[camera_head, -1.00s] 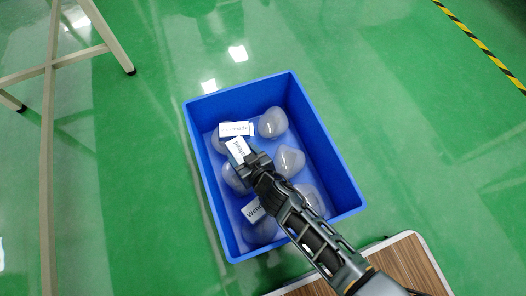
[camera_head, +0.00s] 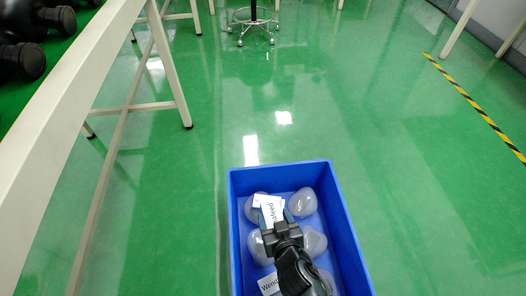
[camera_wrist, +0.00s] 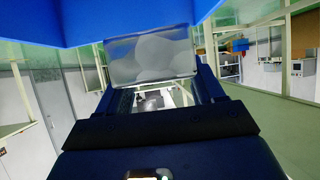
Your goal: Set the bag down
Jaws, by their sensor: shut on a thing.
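My gripper (camera_head: 275,220) is shut on a bag with a white printed label (camera_head: 271,207). In the head view it is over the left half of a blue crate (camera_head: 345,215). In the wrist view, a translucent bag with pale rounded contents (camera_wrist: 150,55) shows at the fingertips (camera_wrist: 153,83). My gripper and the label hide much of the held bag in the head view, and I cannot tell whether it touches the bags below.
Several clear rounded bags lie in the crate, among them one at its upper right (camera_head: 303,201) and one at the middle (camera_head: 313,241). A pale-framed table (camera_head: 75,95) stands at the left. Green floor (camera_head: 410,190) is open right of the crate.

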